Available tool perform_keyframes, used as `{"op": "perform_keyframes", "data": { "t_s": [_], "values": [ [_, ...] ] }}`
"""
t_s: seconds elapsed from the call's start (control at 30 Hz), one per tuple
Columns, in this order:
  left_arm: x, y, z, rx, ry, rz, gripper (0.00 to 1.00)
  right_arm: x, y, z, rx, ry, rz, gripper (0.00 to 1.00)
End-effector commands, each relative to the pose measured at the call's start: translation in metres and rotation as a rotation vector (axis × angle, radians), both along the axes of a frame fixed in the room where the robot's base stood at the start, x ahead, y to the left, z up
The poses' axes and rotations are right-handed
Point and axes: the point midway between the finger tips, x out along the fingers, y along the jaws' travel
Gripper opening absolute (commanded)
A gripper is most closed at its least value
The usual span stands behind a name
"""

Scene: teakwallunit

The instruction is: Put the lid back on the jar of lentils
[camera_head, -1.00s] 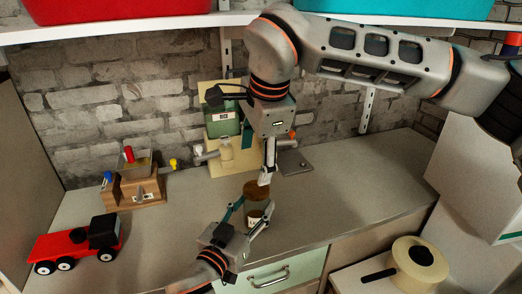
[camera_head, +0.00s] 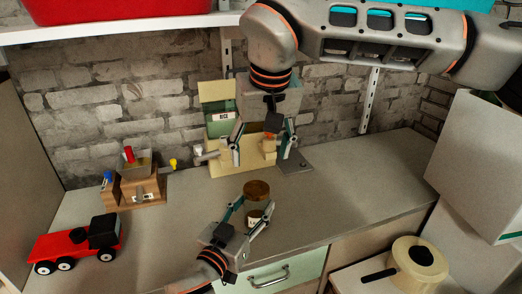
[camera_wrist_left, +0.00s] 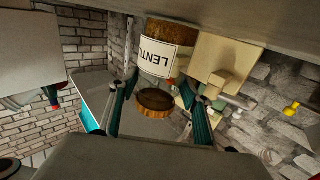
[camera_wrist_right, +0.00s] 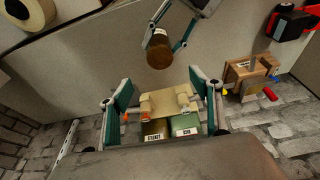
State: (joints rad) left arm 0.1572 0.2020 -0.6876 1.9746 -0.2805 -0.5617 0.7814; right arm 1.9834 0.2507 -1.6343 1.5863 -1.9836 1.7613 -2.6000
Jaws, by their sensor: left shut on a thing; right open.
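The jar of lentils (camera_wrist_left: 170,50) stands in my left gripper (camera_head: 255,206), with its white label facing the left wrist camera. My left gripper is shut around the jar's side. The brown round lid (camera_head: 257,188) is at the jar's top and looks level. It also shows in the left wrist view (camera_wrist_left: 154,103) and the right wrist view (camera_wrist_right: 159,52). I cannot tell whether it is fully seated. My right gripper (camera_head: 260,158) is open and empty, behind and above the jar, clear of the lid.
Behind my right gripper stand a green box marked RICE (camera_head: 222,118) and a cream board (camera_head: 214,91). A wooden block toy (camera_head: 133,188) and a red truck (camera_head: 75,246) are at the left. A cream pot (camera_head: 418,262) is at the front right. The counter's right is clear.

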Motion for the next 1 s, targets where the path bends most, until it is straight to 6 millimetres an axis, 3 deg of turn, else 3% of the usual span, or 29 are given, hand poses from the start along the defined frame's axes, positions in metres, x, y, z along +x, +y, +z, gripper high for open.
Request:
{"op": "perform_keyframes", "data": {
  "t_s": [0.47, 1.0],
  "values": [
    [0.0, 0.0, -0.001, 0.0, 0.001, 0.0, 0.0, 0.002, 0.001, -0.01, -0.002, 0.004, 0.003, 0.64],
    [0.0, 0.0, -0.001, 0.0, 0.001, 0.0, 0.0, 0.027, 0.008, -0.093, -0.002, 0.003, 0.002, 0.64]
  ]
}}
